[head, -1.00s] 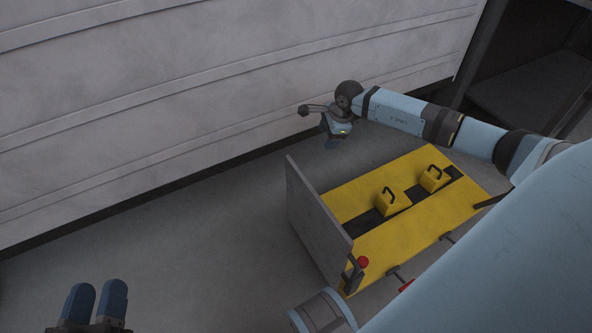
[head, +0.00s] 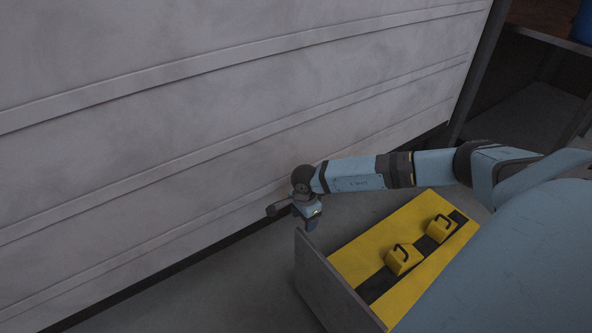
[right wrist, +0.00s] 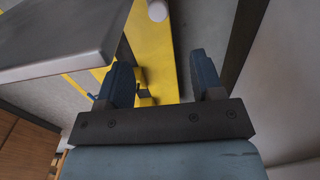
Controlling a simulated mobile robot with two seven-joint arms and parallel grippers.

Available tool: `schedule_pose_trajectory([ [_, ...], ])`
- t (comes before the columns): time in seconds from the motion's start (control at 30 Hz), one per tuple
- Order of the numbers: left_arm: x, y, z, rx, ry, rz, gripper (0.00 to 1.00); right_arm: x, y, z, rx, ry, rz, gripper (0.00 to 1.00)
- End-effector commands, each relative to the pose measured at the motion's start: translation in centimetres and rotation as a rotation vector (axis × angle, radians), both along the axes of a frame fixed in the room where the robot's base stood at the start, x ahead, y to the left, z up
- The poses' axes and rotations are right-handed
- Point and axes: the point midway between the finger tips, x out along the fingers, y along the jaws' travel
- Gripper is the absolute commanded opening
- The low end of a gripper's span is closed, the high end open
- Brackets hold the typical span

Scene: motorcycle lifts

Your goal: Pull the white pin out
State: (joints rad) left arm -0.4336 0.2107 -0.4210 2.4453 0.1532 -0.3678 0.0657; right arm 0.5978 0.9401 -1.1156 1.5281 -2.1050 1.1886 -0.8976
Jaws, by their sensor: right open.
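A pale, round-ended piece (right wrist: 157,10) shows at the top of the right wrist view, against the yellow lift platform. It may be the white pin; I cannot tell for certain. In the head view no white pin can be made out. My right gripper (head: 311,223) hangs pointing down beyond the grey upright plate of the lift. In the right wrist view its two blue fingers (right wrist: 162,78) are apart with nothing between them, and the pale piece is beyond the fingertips. My left gripper is not in view.
The yellow lift platform (head: 377,228) carries two yellow blocks (head: 404,259) with black handles. A grey plate (head: 335,287) stands upright at its near-left end. A pale ribbed wall (head: 200,120) runs close behind my right gripper. A dark shelf (head: 530,105) stands at upper right.

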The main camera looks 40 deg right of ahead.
Motion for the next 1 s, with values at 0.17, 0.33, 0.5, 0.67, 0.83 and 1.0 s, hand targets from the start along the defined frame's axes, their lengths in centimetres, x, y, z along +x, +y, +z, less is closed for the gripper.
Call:
schedule_pose_trajectory([
  [0.17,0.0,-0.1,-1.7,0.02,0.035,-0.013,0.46,-0.1,0.1,-2.9,0.0,0.004,0.0,0.61],
  [0.33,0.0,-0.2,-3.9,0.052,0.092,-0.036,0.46,-0.1,0.1,-6.7,0.0,0.003,-0.001,0.61],
  [0.5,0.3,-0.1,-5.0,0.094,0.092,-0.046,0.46,-0.1,0.1,-10.2,0.0,0.002,-0.001,0.61],
  [0.67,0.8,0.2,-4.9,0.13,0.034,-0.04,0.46,-0.1,0.0,-12.4,0.0,0.002,-0.001,0.61],
  [0.83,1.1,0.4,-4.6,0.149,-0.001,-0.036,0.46,-0.1,0.0,-13.4,0.0,0.001,-0.001,0.61],
  [1.0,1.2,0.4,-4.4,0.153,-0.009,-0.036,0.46,-0.1,0.0,-13.5,0.0,0.001,-0.001,0.61],
])
